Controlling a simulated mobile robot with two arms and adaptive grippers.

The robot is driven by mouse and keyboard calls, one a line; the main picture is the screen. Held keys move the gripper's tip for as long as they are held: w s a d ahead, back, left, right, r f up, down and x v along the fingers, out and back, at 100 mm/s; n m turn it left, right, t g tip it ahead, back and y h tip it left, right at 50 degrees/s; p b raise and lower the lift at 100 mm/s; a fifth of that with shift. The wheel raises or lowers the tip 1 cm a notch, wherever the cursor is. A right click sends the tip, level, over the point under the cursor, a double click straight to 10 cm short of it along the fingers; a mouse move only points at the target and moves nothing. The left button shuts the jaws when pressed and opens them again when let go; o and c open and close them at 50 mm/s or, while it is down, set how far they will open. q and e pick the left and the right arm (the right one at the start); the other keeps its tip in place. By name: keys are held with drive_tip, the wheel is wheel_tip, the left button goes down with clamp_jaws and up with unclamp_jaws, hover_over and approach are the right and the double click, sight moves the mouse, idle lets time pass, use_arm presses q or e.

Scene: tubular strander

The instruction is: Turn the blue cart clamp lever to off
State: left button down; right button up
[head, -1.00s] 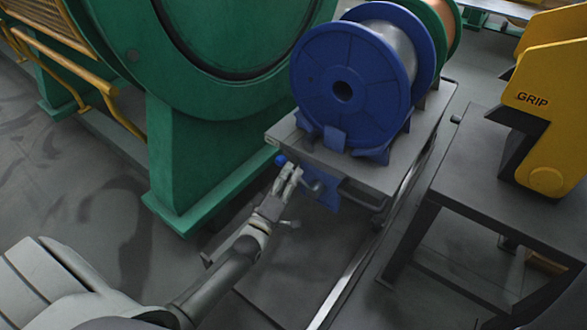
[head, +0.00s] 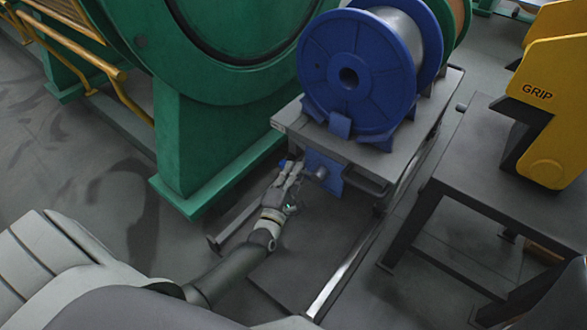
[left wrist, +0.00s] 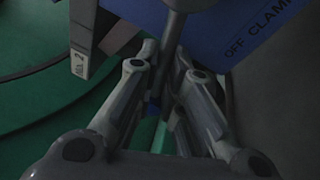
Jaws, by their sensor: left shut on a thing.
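The cart clamp lever ends in a blue knob (head: 285,165) at the front of the cart (head: 376,168). Its pivot is on a blue plate (head: 329,181) under the cart top. My left gripper (head: 292,172) is shut on the lever beside the plate and hides most of it. In the left wrist view, the grey lever shaft (left wrist: 175,60) runs down between the fingers of my left gripper (left wrist: 162,105). The blue plate (left wrist: 240,35) there reads "OFF CLAMP", cut off at the edge. My right gripper is not in view.
A blue spool (head: 340,95) stands on the cart. A green machine frame (head: 205,130) rises close on the left. A grey stand (head: 470,185) with a yellow "GRIP" part (head: 545,110) is at right. A rail (head: 345,265) runs along the floor.

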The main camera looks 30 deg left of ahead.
use_arm(q)
drive_tip(key=shift+s+a+f+n, duration=0.1)
drive_tip(key=shift+a+f+n, duration=0.2)
drive_tip(key=shift+a, duration=0.25)
drive_tip(key=c, duration=1.5)
unclamp_jaws()
drive_tip(key=shift+s+a, duration=0.1)
drive_tip(key=shift+a, duration=0.05)
